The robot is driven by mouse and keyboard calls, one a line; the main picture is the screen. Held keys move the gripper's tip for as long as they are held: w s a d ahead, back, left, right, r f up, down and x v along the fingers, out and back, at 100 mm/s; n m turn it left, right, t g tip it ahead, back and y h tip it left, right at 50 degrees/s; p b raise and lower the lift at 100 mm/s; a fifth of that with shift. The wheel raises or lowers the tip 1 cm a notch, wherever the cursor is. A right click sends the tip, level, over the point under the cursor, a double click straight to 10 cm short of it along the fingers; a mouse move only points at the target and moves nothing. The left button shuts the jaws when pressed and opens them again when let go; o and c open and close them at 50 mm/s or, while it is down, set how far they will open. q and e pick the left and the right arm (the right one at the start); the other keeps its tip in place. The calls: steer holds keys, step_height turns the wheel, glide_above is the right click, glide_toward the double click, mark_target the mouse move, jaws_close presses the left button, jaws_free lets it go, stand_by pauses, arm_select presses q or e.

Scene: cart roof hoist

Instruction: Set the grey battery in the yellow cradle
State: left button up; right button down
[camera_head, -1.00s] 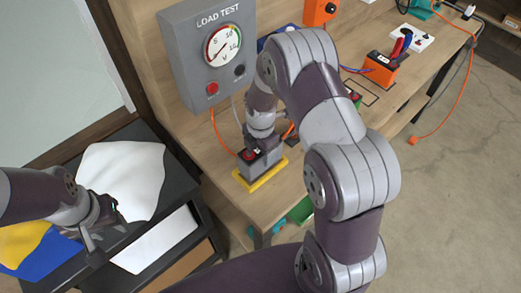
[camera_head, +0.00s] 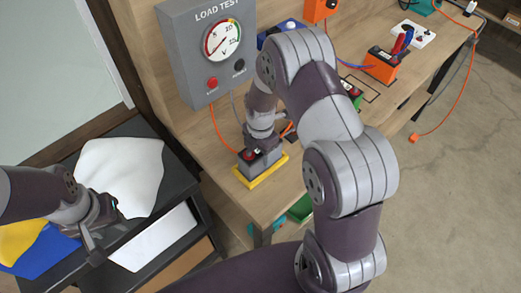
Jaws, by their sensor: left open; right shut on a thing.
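The grey battery (camera_head: 262,166) is at the yellow cradle (camera_head: 267,178) on the near left end of the wooden bench, and it looks upright and inside the cradle's rim. A red terminal cap shows on its top. My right gripper (camera_head: 268,150) is over the battery's top and shut on it; my own wrist hides part of the contact. My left gripper (camera_head: 107,230) is open and empty over the dark cart at the left, beside a white cloth.
The load test box (camera_head: 208,58) with a dial stands behind the cradle. An orange battery (camera_head: 381,66), a white power strip (camera_head: 408,37) and cables lie further along the bench. The dark cart (camera_head: 178,187) holds a white cloth (camera_head: 120,172).

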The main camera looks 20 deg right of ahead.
steer(key=shift+w+f+b, duration=0.1)
steer(key=shift+f+b, duration=0.2)
steer(key=shift+f, duration=0.2)
steer(key=shift+c, duration=1.3)
jaws_free()
steer(key=shift+o, duration=0.6)
steer(key=shift+s, duration=0.2)
step_height(320, 180, up, 13)
steer(key=shift+w+f+b, duration=0.1)
steer(key=shift+b, duration=0.9)
